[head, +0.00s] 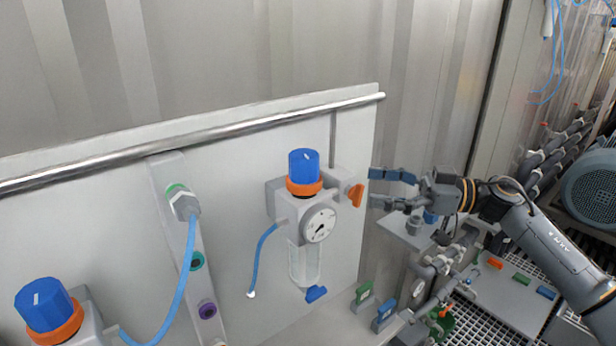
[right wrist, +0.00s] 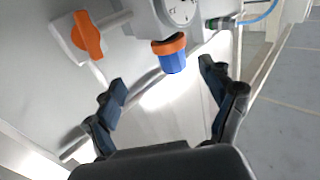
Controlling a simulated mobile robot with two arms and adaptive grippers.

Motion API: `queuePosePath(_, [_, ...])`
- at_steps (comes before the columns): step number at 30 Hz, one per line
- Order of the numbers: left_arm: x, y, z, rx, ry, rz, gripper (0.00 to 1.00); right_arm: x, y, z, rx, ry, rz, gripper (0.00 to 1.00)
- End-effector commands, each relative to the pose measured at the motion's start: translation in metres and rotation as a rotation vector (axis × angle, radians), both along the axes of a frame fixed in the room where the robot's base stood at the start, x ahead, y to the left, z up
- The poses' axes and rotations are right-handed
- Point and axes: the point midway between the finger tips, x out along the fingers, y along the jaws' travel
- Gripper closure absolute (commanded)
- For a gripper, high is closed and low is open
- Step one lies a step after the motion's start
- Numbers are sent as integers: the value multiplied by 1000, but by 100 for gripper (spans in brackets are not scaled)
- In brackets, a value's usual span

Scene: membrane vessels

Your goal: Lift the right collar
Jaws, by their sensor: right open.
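The right collar (head: 304,187) is an orange ring under the blue knob (head: 303,163) of the right regulator, above its round gauge (head: 319,223). The ring sits against the grey regulator body. My right gripper (head: 373,187) is open and empty, to the right of the collar, close to an orange valve handle (head: 356,196). In the right wrist view the orange collar (right wrist: 168,45) and blue knob (right wrist: 173,63) lie ahead, between the lines of the spread fingers (right wrist: 162,78), not touched. My left gripper is not in view.
A second regulator with a blue knob (head: 42,303) and orange collar stands at lower left. A metal rail (head: 230,126) crosses the panel top. A blue hose (head: 186,262) hangs from a fitting. Pipes and a machine crowd the right side. Space above the right knob is clear.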

Motion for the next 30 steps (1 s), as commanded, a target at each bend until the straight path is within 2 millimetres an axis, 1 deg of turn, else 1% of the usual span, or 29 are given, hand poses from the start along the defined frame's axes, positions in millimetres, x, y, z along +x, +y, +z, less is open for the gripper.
queuePosePath(1, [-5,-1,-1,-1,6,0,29,-5,1,4,-18,2,15,17])
queuePosePath(5, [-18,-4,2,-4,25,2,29,-7,7,8,-30,10,29,17])
queuePosePath(8, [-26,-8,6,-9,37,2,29,-6,20,8,-28,10,30,17])
queuePosePath(9, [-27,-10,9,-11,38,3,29,-4,28,9,-28,10,31,17])
queuePosePath(14, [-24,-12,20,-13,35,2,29,1,62,10,-25,10,31,17])
queuePosePath(18, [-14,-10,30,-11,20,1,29,6,91,10,-25,10,30,17])
queuePosePath(21, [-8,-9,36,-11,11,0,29,9,109,9,-25,10,28,17])
queuePosePath(24, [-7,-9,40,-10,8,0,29,12,122,8,-25,10,27,17])
queuePosePath(27, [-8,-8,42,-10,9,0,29,13,131,7,-26,10,26,17])
queuePosePath(30, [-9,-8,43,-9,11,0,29,14,136,6,-26,9,25,17])
